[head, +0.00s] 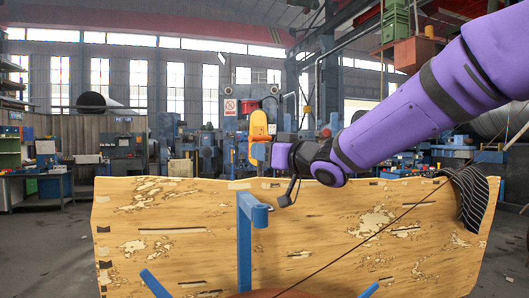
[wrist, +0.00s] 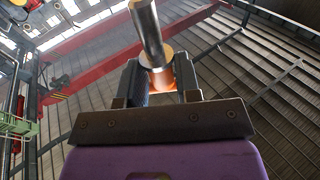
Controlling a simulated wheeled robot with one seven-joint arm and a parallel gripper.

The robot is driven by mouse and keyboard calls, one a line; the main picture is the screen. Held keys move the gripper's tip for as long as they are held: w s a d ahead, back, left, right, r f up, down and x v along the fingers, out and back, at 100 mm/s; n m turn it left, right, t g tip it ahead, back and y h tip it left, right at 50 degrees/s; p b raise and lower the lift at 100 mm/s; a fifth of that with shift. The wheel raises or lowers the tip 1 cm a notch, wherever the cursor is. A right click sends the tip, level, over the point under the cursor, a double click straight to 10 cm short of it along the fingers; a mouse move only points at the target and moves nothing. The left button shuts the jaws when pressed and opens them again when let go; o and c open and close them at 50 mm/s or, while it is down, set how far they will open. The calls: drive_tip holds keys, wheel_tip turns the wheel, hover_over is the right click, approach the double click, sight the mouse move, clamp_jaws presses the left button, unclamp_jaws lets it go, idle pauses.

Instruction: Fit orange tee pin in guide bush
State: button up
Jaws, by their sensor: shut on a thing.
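My gripper (head: 262,153) is at the end of the purple arm, high above the board. In the wrist view its two dark fingers (wrist: 160,80) are shut on the orange tee pin (wrist: 162,79). A grey metal cylinder (wrist: 148,28) with a tan end face runs up from the fingers; I cannot tell whether it is part of the pin. In the head view an orange upright shape (head: 259,124) is at the fingers, seemingly the pin. A blue post carries a short blue cylinder, apparently the guide bush (head: 261,216), below and apart from the gripper. Its bore is not visible.
A worn wooden board (head: 340,225) stands behind the blue post. A dark striped cloth (head: 472,197) hangs over its right corner. A thin dark line crosses the right half. Blue struts (head: 155,284) show at the bottom. Workshop machines stand far behind. Air around the gripper looks clear.

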idle(0.3)
hover_over(266, 207)
drive_tip(key=shift+w+a+f, duration=0.1)
drive_tip(key=shift+w+f, duration=0.05)
drive_tip(key=shift+f, duration=2.85)
drive_tip(key=shift+f, duration=2.85)
drive_tip(key=o, duration=1)
